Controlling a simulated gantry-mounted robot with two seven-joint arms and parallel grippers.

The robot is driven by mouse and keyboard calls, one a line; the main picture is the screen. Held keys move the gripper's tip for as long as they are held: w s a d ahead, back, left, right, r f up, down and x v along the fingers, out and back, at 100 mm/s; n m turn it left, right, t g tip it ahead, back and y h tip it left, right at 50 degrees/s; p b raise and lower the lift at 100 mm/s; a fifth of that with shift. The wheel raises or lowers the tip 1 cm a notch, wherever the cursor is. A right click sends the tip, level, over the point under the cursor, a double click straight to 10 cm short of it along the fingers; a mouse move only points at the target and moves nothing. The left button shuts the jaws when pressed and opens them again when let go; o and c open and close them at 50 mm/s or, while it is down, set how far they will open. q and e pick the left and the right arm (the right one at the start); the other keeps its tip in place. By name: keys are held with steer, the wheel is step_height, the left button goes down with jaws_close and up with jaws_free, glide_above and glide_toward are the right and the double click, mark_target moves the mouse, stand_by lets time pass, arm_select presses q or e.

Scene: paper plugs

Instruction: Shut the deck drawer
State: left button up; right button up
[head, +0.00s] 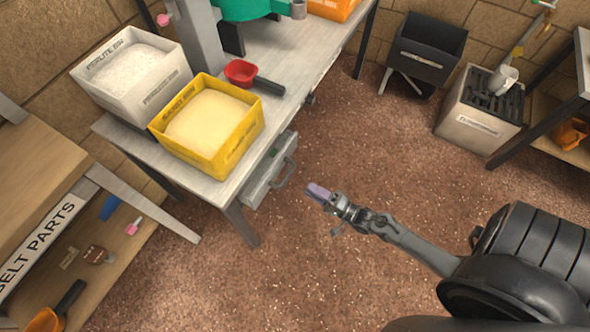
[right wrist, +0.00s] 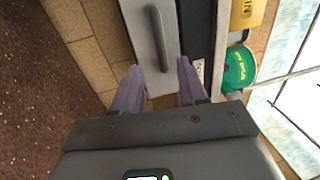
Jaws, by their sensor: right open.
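The deck drawer (head: 268,172) is a grey box under the right edge of the metal table, with a bar handle (head: 286,172) on its front. It juts out from the table edge, so it stands partly open. My right gripper (head: 316,191), with purple fingers, is in the air to the right of the drawer, apart from it. In the right wrist view the open fingers of the gripper (right wrist: 158,66) point at the drawer front (right wrist: 137,22), with the handle (right wrist: 157,38) ahead between them. Nothing is between the fingers. My left gripper is not in view.
On the metal table (head: 290,100) stand a yellow bin (head: 240,140), a white perlite bin (head: 165,88) and a red scoop (head: 242,72). A wooden bench (head: 40,150) is at left. The brown speckled floor around my right arm is clear.

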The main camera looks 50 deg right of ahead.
mark_target(286, 175)
steer(key=b+x, duration=0.3)
steer(key=x, duration=0.6)
steer(key=shift+w+a, duration=0.25)
steer(key=shift+w, duration=0.1)
steer(key=shift+w+r, duration=0.2)
steer(key=shift+w, duration=0.3)
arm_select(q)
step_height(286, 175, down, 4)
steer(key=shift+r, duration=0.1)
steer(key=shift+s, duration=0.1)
arm_select(e)
steer(key=shift+s, duration=0.1)
steer(key=shift+c, duration=0.9)
jaws_close()
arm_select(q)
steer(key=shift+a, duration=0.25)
